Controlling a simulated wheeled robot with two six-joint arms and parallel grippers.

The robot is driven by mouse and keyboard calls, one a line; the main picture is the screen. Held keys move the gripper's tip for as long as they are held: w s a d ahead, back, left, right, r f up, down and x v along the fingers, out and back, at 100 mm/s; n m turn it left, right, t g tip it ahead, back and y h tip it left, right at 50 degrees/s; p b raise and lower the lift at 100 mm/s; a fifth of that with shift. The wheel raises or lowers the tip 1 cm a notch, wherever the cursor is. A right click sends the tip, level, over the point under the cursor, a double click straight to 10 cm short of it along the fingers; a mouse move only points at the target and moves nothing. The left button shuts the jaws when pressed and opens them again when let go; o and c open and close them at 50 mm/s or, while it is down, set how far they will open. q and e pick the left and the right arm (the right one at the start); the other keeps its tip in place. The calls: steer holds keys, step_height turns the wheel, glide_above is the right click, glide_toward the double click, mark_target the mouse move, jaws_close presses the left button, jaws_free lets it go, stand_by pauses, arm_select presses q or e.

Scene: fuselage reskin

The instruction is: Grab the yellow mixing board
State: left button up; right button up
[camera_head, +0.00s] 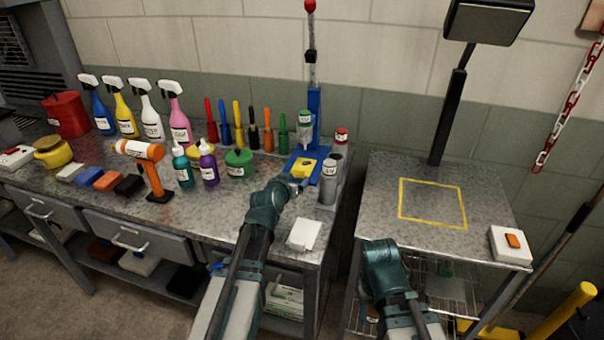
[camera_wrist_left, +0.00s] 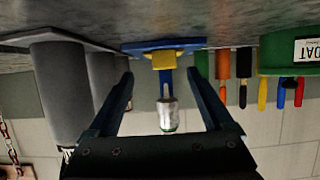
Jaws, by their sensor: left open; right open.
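The yellow mixing board (camera_head: 303,168) sits on the blue base of a dispenser stand near the right end of the long bench. In the left wrist view, which is upside down, the yellow board (camera_wrist_left: 163,60) shows ahead, between the fingers and apart from them. My left gripper (camera_head: 294,184) is open and empty, just in front of the board on its near left side. Its fingers (camera_wrist_left: 165,92) are spread wide in the wrist view. My right gripper (camera_head: 380,247) is by the front edge of the right-hand table, away from the board; its fingers are hard to make out.
Grey canisters (camera_head: 327,182) stand close to the board's right. A green-capped bottle (camera_head: 304,129) is held above it on the blue stand (camera_head: 314,105). A green tub (camera_head: 239,162) and several colored tools stand left. A white block (camera_head: 304,234) lies at the bench's front corner.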

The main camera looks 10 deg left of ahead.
mark_target(298, 171)
arm_select(q)
steer(key=shift+a+r+b+x, duration=0.1)
steer(key=shift+b+x, duration=0.1)
steer(key=shift+x, duration=0.85)
steer(key=shift+a+r+b+x, duration=0.1)
steer(key=shift+r+b+x, duration=0.1)
steer(key=shift+x, duration=0.85)
steer(key=shift+a+r+b+x, duration=0.1)
steer(key=shift+a+b+x, duration=0.1)
steer(key=shift+x, duration=0.9)
jaws_close()
